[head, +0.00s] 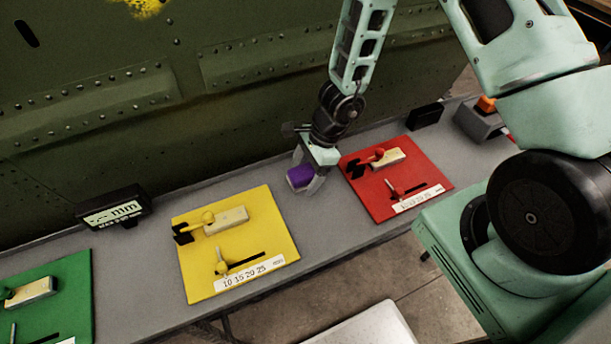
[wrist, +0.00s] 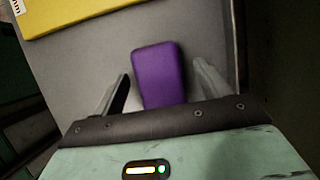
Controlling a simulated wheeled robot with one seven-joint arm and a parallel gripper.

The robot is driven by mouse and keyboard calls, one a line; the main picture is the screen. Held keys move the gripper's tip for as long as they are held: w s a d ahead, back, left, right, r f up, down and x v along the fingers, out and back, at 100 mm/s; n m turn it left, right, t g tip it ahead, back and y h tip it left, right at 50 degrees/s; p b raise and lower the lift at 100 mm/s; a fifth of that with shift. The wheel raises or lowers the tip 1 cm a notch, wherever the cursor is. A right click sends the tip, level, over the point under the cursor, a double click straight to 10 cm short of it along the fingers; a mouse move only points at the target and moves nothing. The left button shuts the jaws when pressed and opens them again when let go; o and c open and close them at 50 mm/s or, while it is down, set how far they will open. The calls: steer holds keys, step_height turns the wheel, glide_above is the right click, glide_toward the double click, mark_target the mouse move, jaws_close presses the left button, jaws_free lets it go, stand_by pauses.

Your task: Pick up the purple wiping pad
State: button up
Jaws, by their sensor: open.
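The purple wiping pad (head: 299,177) lies on the grey bench between the yellow and red boards in the head view. It also shows in the wrist view (wrist: 158,74) as a rounded purple block. My gripper (head: 307,184) is right above it, pointing down. In the wrist view my gripper (wrist: 162,84) is open, with one finger on each side of the pad. A gap shows between each finger and the pad. The pad's near end is hidden behind the gripper body in the wrist view.
A yellow board (head: 249,225) with a marked scale lies to the left, and a red board (head: 421,181) lies close on the right. A black display (head: 111,209) stands near the green riveted panel (head: 220,120) behind the bench. A green board (head: 60,285) is at far left.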

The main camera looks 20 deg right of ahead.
mark_target(306, 171)
steer(key=c, duration=1)
steer(key=shift+c, duration=0.2)
steer(key=shift+r, duration=0.1)
step_height(306, 171, up, 10)
steer(key=p, duration=0.3)
steer(key=o, duration=0.3)
steer(key=shift+c, duration=1.1)
steer(key=shift+s, duration=0.1)
